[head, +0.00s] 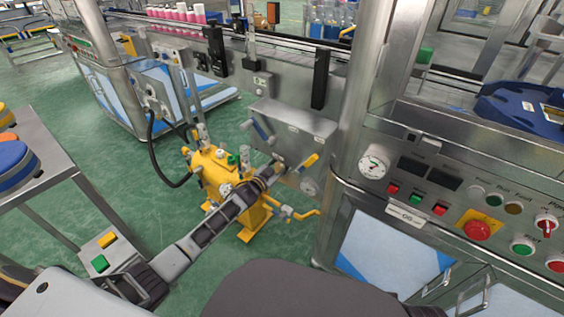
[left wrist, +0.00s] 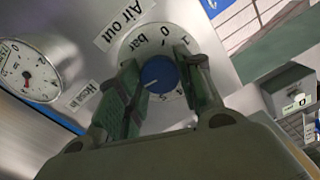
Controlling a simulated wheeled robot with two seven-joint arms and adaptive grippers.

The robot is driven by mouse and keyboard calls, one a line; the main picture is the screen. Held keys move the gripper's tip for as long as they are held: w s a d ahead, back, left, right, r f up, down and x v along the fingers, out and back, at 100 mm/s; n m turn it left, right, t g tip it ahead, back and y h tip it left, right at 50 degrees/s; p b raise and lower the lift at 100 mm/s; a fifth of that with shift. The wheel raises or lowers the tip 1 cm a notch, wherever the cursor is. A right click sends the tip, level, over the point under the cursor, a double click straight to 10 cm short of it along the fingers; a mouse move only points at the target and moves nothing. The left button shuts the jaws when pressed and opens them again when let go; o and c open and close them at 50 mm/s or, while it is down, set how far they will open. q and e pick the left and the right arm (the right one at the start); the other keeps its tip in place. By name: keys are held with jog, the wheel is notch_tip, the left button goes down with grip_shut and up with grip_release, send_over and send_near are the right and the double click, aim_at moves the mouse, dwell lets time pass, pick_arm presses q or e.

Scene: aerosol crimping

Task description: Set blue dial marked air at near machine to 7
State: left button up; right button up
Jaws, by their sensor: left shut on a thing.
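In the left wrist view the blue dial (left wrist: 157,74) sits on a white round scale marked "bar", beside an "Air out" label (left wrist: 124,22). A white line on the dial points to the lower left; the scale number there is hidden by a finger. My left gripper (left wrist: 160,92) has one finger on each side of the dial and is shut on it. In the head view my left gripper (head: 268,176) reaches the lower part of the steel machine panel (head: 296,122), and the dial is hidden there. My right gripper is not in view.
A round gauge (left wrist: 28,68) is left of the dial in the wrist view. A yellow pump (head: 212,165) with hoses stands on the green floor just left of the panel. A steel post (head: 358,120) and a control panel with buttons (head: 478,230) are to the right.

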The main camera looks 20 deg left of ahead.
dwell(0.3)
pick_arm(q)
jog(key=o, duration=1)
jog(key=shift+o, duration=0.2)
jog(key=shift+s, duration=0.15)
jog(key=v, duration=1.1)
jog(key=shift+s+a, duration=0.15)
jog(key=shift+s, duration=0.2)
dwell(0.4)
